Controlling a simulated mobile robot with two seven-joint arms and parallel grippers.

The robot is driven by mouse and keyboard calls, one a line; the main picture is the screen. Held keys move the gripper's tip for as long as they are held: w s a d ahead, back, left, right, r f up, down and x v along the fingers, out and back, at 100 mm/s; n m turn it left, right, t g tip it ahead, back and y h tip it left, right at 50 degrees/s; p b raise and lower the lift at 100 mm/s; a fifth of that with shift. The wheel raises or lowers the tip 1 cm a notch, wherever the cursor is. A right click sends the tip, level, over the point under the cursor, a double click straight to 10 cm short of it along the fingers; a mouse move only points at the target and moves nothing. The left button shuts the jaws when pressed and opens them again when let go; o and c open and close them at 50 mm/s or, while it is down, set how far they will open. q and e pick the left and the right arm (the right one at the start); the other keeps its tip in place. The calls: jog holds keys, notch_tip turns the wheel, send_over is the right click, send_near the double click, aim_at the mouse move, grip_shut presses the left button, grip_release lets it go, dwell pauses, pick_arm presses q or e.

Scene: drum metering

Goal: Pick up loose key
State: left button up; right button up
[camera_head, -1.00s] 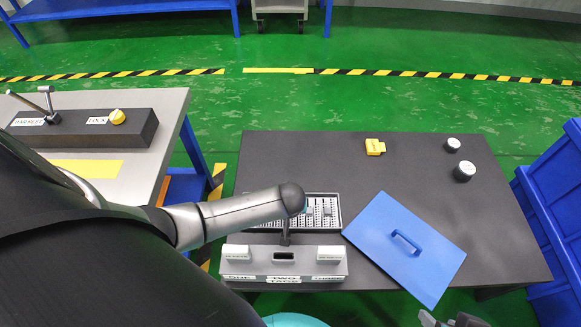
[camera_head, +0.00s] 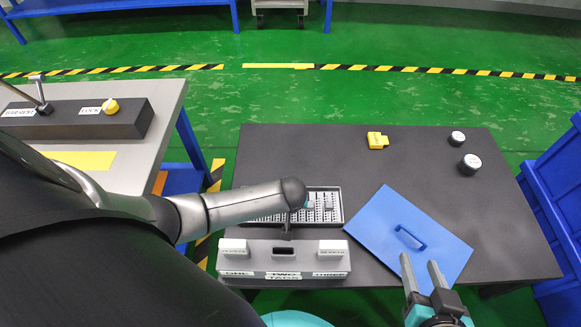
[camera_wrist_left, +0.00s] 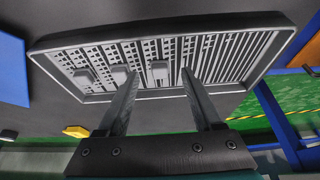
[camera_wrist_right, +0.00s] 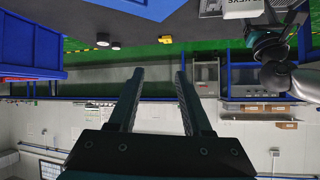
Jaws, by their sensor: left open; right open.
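A yellow block with a tab (camera_head: 377,140), possibly the loose key, lies at the back of the dark table; its label is too small to read. It also shows in the right wrist view (camera_wrist_right: 165,39). A grey ribbed tray (camera_head: 327,216) holds small grey blocks. My left gripper (camera_wrist_left: 158,80) is open and empty over the tray's near side; its fingers are mostly hidden in the head view. My right gripper (camera_head: 419,263) is open and empty above the front of the blue lid; its open fingers also show in the right wrist view (camera_wrist_right: 159,74).
A grey box (camera_head: 284,262) labelled ONE, TWO, THREE stands at the table's front, with white pieces left and right and a dark middle slot. The blue lid (camera_head: 390,225) has a handle. Two round white-topped pieces (camera_head: 469,164) stand back right. Blue bins (camera_head: 555,200) stand beyond the right edge.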

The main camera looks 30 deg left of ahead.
pick_arm(q)
jog(key=shift+w+a+f+b, duration=0.1)
jog(key=shift+w+f+b, duration=0.1)
jog(key=shift+f+b, duration=0.2)
jog(key=shift+f, duration=0.15)
pick_arm(e)
jog(key=shift+w+a+r+t+y, duration=0.1)
jog(key=shift+a+r+t+y, duration=0.15)
jog(key=shift+a+t, duration=0.2)
jog(key=shift+w+a+r+t+y, duration=0.15)
jog(key=shift+a+t+y, duration=0.1)
jog(key=shift+a+t, duration=0.15)
pick_arm(q)
grip_shut()
